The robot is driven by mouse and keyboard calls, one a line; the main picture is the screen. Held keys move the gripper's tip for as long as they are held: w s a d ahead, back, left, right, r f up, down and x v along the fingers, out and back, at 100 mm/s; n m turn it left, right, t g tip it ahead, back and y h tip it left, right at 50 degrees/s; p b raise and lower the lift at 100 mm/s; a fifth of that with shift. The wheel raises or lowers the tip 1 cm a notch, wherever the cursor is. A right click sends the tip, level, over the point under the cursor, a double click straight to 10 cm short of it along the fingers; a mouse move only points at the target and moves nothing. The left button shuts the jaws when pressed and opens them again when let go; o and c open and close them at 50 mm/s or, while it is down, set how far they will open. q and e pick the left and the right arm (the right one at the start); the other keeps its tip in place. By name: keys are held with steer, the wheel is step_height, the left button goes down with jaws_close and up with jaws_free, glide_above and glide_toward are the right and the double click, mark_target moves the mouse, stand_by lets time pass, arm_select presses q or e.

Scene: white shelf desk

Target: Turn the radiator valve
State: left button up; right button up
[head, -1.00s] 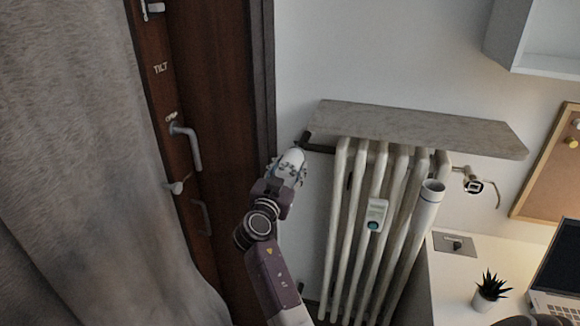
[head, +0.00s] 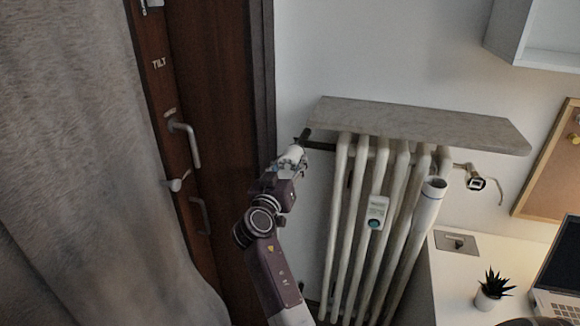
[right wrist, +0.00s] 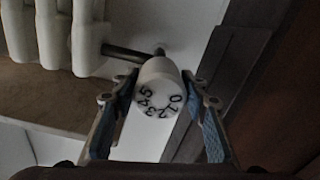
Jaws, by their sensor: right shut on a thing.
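The white radiator valve knob (right wrist: 158,92), with black numbers on its face, shows in the right wrist view between the two blue-padded fingers of my right gripper (right wrist: 161,85). The gripper is shut on it. In the head view the right gripper (head: 293,160) is at the upper left end of the radiator (head: 337,220), around the knob (head: 293,152), which is partly hidden by the fingers. A dark pipe (right wrist: 125,53) joins the knob to the white radiator ribs. My left gripper is not in view.
A stone shelf (head: 420,125) covers the radiator top. A brown door frame (head: 263,90) stands close on the left, with a grey curtain (head: 70,150) beyond.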

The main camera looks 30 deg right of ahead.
steer(key=shift+r+n, duration=0.15)
steer(key=shift+n, duration=1.95)
steer(key=o, duration=1.2)
steer(key=shift+d, duration=0.1)
steer(key=shift+c, duration=0.2)
